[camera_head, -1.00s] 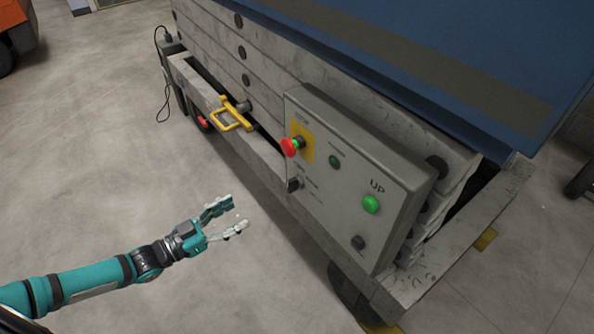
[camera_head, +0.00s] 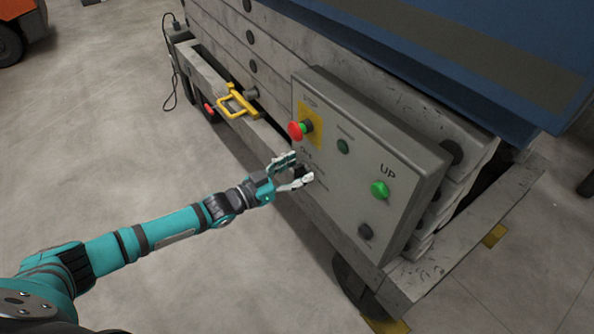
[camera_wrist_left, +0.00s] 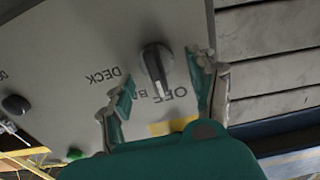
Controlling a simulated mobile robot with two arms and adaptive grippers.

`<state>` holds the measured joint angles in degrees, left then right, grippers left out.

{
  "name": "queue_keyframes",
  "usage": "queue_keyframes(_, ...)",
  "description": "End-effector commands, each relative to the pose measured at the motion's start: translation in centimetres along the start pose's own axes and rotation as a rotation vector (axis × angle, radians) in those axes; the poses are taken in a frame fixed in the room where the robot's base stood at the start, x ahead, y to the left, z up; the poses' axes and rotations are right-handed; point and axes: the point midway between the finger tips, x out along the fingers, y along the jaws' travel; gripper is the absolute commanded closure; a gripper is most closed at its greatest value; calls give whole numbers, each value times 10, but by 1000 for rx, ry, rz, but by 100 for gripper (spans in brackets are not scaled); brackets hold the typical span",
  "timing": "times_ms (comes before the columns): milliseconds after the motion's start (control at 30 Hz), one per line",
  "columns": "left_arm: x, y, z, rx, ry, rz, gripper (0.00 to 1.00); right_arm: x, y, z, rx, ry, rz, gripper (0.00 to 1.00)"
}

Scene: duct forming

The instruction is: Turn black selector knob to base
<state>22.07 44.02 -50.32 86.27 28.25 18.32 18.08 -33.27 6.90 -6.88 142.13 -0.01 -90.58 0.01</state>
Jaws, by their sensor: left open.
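The black selector knob (camera_wrist_left: 157,66) is on the grey control panel (camera_wrist_left: 60,50). In the left wrist view its pointer bar runs down in the picture, toward the upside-down label OFF. My left gripper (camera_wrist_left: 165,74) is open, with one finger on each side of the knob. I see no clear contact. In the head view my left gripper (camera_head: 299,167) is at the lower left of the panel and its fingers mostly hide the knob. My right gripper is not in view.
The panel also holds a red stop button (camera_head: 296,131) on a yellow plate just above my gripper, a dark green button (camera_head: 343,146), a green UP button (camera_head: 380,190) and a black button (camera_head: 365,232). A yellow handle (camera_head: 237,103) sticks out to the left.

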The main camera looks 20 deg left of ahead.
Motion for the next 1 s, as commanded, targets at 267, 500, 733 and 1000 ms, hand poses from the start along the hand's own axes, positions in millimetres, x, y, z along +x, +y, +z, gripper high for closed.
queue_keyframes(267, 4, 0, 0, 0, -1, 0, 41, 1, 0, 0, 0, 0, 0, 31)
queue_keyframes(500, 4, 0, 0, 0, -1, 0, 64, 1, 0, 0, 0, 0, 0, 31)
queue_keyframes(733, 3, 0, 0, 0, 0, 0, 94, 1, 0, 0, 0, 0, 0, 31)
queue_keyframes(1000, 3, 1, 0, 29, -1, 0, 95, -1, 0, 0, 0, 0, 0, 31)
